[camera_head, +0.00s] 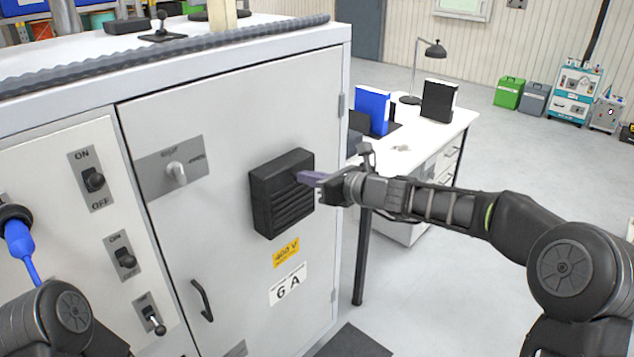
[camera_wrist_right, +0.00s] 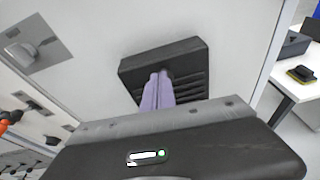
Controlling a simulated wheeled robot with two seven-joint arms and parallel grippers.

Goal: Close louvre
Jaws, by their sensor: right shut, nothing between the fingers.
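The louvre (camera_head: 282,205) is a black square vent with slanted slats on the grey cabinet door. It also shows in the right wrist view (camera_wrist_right: 190,55), partly hidden behind the fingers. My right gripper (camera_head: 303,177) is shut and empty, its purple fingertips at the upper right part of the louvre. In the right wrist view the fingers (camera_wrist_right: 158,88) lie side by side against or just in front of the louvre; I cannot tell whether they touch it. My left arm shows at the bottom left of the head view, but its gripper is not visible.
The cabinet door carries a rotary knob (camera_head: 176,172) and a curved handle (camera_head: 202,300). Several switches, including an ON/OFF one (camera_head: 94,180), are on the left panel beside a blue plug (camera_head: 20,245). A white desk (camera_head: 440,140) stands right of the cabinet. Open floor lies beyond.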

